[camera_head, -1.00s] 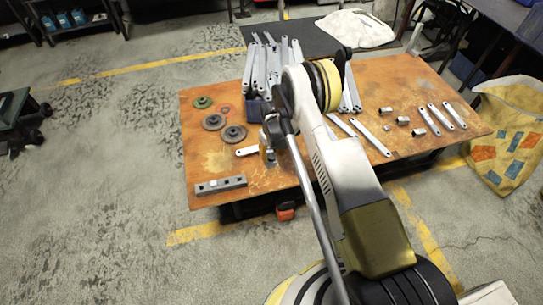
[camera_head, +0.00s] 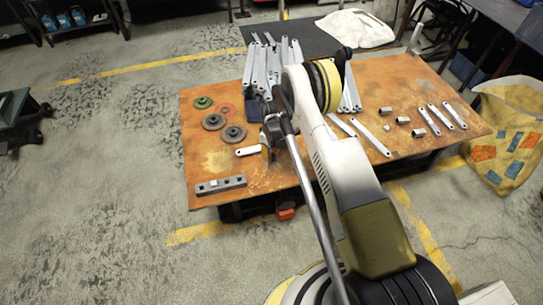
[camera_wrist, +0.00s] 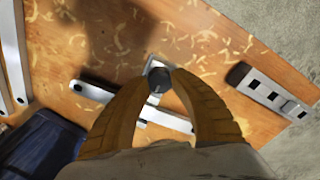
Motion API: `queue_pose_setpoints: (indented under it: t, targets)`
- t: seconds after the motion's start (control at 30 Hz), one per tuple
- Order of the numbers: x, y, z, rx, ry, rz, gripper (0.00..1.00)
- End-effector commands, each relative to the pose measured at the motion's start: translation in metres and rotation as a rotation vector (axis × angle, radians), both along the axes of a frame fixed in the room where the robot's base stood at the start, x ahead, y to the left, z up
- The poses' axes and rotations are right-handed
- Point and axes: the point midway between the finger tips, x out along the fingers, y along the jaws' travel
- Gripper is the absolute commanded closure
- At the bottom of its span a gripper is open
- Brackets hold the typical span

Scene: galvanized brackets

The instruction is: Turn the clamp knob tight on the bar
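The dark round clamp knob (camera_wrist: 158,80) shows in the middle of the wrist view, with a pale clamp body (camera_wrist: 153,64) just beyond it. My gripper (camera_wrist: 160,78) has its two yellow-brown fingers on either side of the knob, and they appear to touch it. The flat grey bar (camera_wrist: 92,92) runs under the clamp and comes out at the lower right. In the head view the bar's pale end (camera_head: 246,151) sticks out left of my gripper (camera_head: 267,151). There my arm hides the knob and the clamp.
A grey rail with square holes (camera_head: 221,186) lies near the table's front left edge. Discs (camera_head: 233,134) lie behind it. Several long brackets (camera_head: 252,70) stand in a dark blue bin (camera_wrist: 45,148). Loose brackets (camera_head: 372,137) lie to the right on the rusty table (camera_head: 440,165).

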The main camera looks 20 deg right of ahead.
Motion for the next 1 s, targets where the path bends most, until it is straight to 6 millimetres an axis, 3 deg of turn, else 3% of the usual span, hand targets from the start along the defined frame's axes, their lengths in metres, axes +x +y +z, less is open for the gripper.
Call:
queue_pose_setpoints:
  t: [0.27, 1.0]
  targets:
    - [0.0, 0.0, 0.0, 0.0, 0.0, -0.061, 1.0]
    - [-0.0001, 0.0001, 0.0, 0.0, 0.0, -1.431, 1.0]
